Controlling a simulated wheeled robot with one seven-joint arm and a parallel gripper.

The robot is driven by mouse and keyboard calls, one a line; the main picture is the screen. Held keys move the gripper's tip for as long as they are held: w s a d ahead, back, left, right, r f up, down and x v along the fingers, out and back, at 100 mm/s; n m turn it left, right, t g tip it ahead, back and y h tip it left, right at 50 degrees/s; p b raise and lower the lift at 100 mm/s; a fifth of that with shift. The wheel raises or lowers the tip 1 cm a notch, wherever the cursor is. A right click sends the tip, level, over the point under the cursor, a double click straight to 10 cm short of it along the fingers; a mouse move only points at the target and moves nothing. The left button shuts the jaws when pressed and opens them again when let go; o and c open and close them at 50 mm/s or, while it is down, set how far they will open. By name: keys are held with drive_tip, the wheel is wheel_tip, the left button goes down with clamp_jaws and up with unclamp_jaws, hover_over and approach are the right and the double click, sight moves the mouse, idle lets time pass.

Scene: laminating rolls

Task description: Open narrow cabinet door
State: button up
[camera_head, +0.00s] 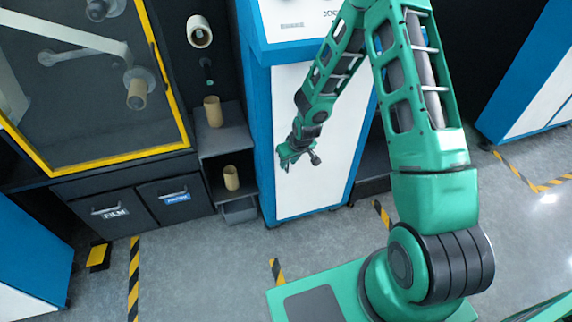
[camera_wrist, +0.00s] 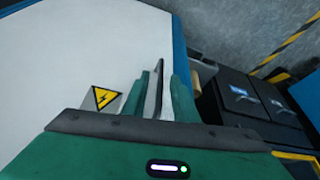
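The narrow cabinet door (camera_head: 318,160) is a tall white panel in a blue frame, and it looks closed in the head view. It fills the left of the wrist view (camera_wrist: 70,60), with a yellow warning sign on it. My gripper (camera_head: 285,163) is at the door's left edge, about mid-height. In the wrist view its two green fingers (camera_wrist: 161,98) point toward the door edge. A thin pale upright piece, perhaps the door handle, shows between them. I cannot tell whether the fingers touch it.
Dark shelves with tan rolls (camera_head: 213,111) stand left of the cabinet. Farther left are two dark drawers (camera_head: 175,198) under a yellow-framed window (camera_head: 100,158). Another blue and white cabinet (camera_head: 540,90) stands at the right. The grey floor before the door is clear, with striped tape.

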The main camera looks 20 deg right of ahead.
drive_tip(key=shift+x, duration=1)
drive_tip(key=shift+c, duration=0.5)
clamp_jaws()
